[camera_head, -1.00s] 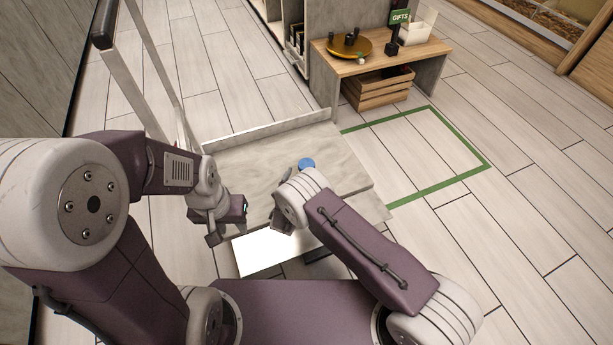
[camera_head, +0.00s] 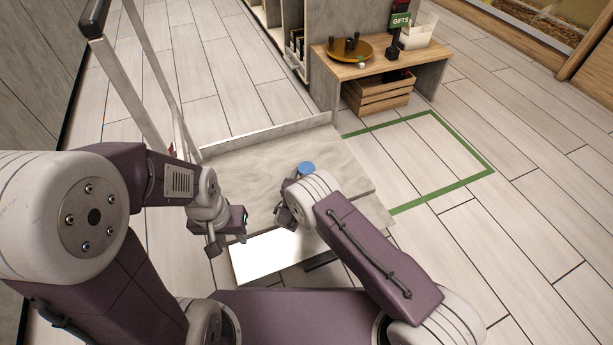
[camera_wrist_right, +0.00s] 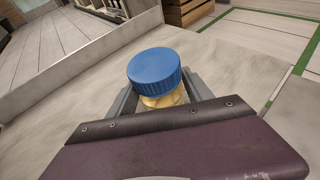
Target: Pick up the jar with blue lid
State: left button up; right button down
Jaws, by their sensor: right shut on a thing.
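The jar with blue lid (camera_wrist_right: 155,75) stands in the right wrist view, with pale yellow contents showing below its ribbed lid. Its blue lid also shows in the head view (camera_head: 306,168), just beyond my right gripper. My right gripper (camera_wrist_right: 160,100) is shut on the jar, with a grey finger on each side of it; its body hides the jar's lower part. In the head view my right wrist covers most of the jar. My left gripper (camera_head: 228,232) is empty above the near left edge of the grey board; its opening is not clear.
The grey board (camera_head: 250,165) has a raised back edge and a bare surface around the jar. A wooden table (camera_head: 385,62) with a gold tray (camera_head: 350,50) stands beyond, with a wooden crate (camera_head: 378,95) beneath. A green floor outline (camera_head: 440,200) lies to the right.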

aim_at(307, 167)
notch_tip(307, 167, up, 6)
jog(key=p, duration=0.4)
jog(key=shift+f, duration=0.25)
jog(key=s+d+r+p, duration=0.5)
jog(key=s+d+p, duration=0.1)
jog(key=d, duration=0.3)
jog(key=shift+s+d+r+p, duration=0.15)
jog(key=shift+d+r+p, duration=0.2)
jog(key=shift+p, duration=0.45)
jog(key=shift+f, duration=0.1)
